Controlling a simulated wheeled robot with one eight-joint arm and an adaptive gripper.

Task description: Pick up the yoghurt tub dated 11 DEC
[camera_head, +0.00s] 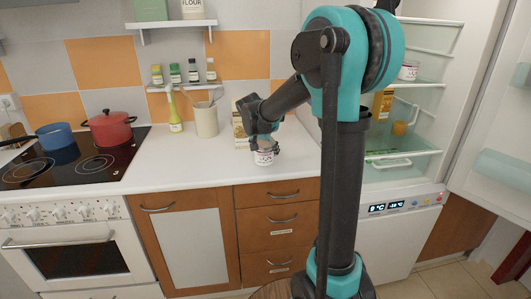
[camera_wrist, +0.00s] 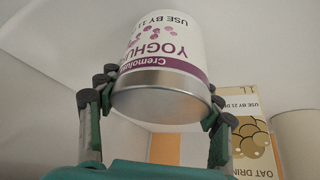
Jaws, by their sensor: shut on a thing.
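A white yoghurt tub (camera_head: 264,158) with purple print and a silver lid is at the counter, near its front edge. My gripper (camera_head: 263,147) points down and is shut on it. In the wrist view the tub (camera_wrist: 165,50) fills the space between the two fingers (camera_wrist: 158,100), lid end towards the palm. Its print is upside down there and reads yoghurt and "USE BY"; the full date is not clearly readable. I cannot tell whether its base touches the counter. Another small tub (camera_head: 408,71) stands on a fridge shelf, its date too small to read.
An oat drink carton (camera_wrist: 250,135) stands close behind my gripper; it also shows in the head view (camera_head: 240,128). A utensil crock (camera_head: 206,120) and green bottle (camera_head: 175,118) stand further left. The fridge (camera_head: 420,110) is open at right. Counter left of the tub is clear.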

